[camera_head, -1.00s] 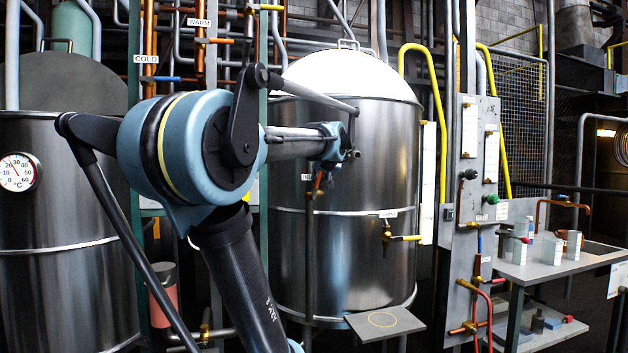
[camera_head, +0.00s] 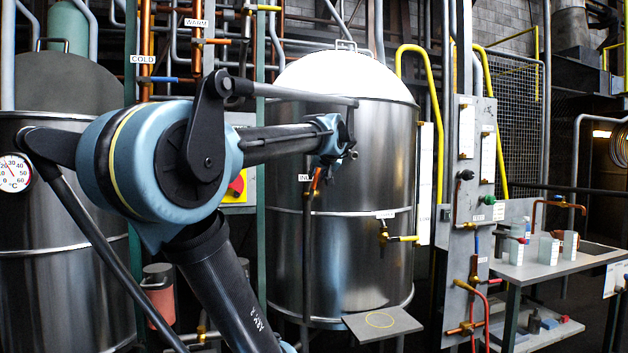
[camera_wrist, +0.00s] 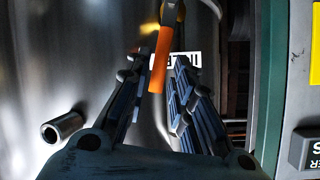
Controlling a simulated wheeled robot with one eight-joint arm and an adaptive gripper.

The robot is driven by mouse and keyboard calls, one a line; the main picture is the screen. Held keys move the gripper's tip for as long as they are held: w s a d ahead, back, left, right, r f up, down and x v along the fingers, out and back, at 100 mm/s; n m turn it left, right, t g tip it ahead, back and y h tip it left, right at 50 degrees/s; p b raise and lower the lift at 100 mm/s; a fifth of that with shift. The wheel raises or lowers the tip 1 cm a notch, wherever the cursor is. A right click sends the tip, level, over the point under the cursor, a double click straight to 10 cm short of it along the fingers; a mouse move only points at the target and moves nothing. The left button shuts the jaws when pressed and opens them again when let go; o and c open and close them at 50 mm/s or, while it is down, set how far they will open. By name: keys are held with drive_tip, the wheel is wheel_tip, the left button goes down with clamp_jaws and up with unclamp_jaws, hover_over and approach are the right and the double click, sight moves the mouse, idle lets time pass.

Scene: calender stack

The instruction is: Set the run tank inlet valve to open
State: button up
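The run tank (camera_head: 345,250) is the shiny steel vessel in the middle of the head view. Its inlet valve, with an orange handle (camera_head: 316,181), sits on a thin vertical pipe beside a partly hidden "INL..." label (camera_head: 304,178). My gripper (camera_head: 348,153) is in front of the tank, up and right of the valve in that picture. In the wrist view my gripper (camera_wrist: 161,72) is open. The orange handle (camera_wrist: 160,60) shows between the two fingers, running up and slightly right; I cannot tell its depth between them. The label (camera_wrist: 186,60) is partly covered by a finger.
A red and yellow switch (camera_head: 237,186) is behind my arm. A steel tank with a dial (camera_head: 14,172) stands left. A bench (camera_head: 545,268) with beakers stands right.

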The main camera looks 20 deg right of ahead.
drive_tip(key=v, duration=0.8)
drive_tip(key=shift+w, duration=0.1)
